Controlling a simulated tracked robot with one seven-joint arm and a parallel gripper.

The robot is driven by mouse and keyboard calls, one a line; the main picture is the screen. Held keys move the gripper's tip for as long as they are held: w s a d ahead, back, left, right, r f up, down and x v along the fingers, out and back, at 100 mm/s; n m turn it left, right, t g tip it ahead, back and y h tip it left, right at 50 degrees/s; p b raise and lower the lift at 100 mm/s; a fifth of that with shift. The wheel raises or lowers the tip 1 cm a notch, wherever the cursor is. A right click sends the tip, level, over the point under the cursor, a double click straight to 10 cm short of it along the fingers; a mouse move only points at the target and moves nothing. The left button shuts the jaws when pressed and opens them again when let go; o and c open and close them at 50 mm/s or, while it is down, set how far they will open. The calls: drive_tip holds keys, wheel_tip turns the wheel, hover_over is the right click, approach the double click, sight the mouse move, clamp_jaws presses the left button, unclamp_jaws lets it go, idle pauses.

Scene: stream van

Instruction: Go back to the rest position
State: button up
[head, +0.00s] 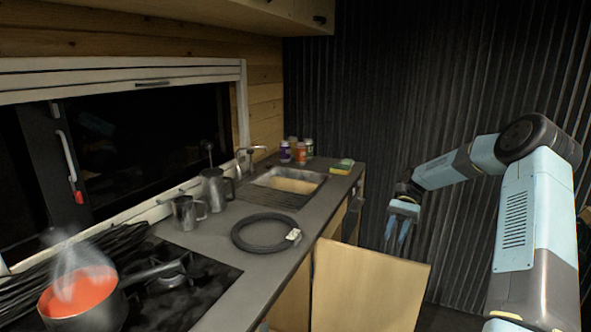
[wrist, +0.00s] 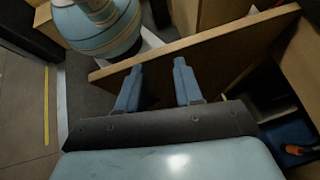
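My gripper (head: 400,232) hangs at the right of the head view, fingers pointing down, in the air to the right of the counter. In the wrist view my gripper (wrist: 160,88) has its two fingers apart with nothing between them. An open wooden cabinet door (head: 368,288) stands out from the counter front below and to the left of the gripper. The door also shows in the wrist view (wrist: 215,45), with its top edge running just beyond the fingertips. I cannot tell the exact gap between them.
The counter (head: 215,237) holds a coiled black hose (head: 262,248), metal jugs (head: 216,187), a sink (head: 290,180) and several small jars (head: 301,153). A steaming red pot (head: 85,300) sits on the stove at front left. An orange-tipped item (wrist: 297,150) lies inside the cabinet.

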drive_tip(key=s+a+r+n+t+h, duration=0.2)
drive_tip(key=s+a+r+t+h, duration=0.15)
drive_tip(key=s+r, duration=0.45)
drive_tip(key=s+a+r+n+t+h, duration=0.25)
drive_tip(key=s+a+r, duration=0.35)
drive_tip(key=r, duration=0.4)
drive_tip(key=s+d+r+n+t, duration=0.1)
drive_tip(key=s+r+t, duration=0.2)
drive_tip(key=s, duration=0.7)
drive_tip(key=s+r+n+t, duration=0.2)
drive_tip(key=s+t, duration=0.4)
drive_tip(key=s, duration=0.5)
drive_tip(key=shift+d+r+h, duration=0.3)
drive_tip(key=shift+d+r, duration=0.05)
drive_tip(key=shift+r, duration=0.4)
drive_tip(key=shift+o, duration=0.7)
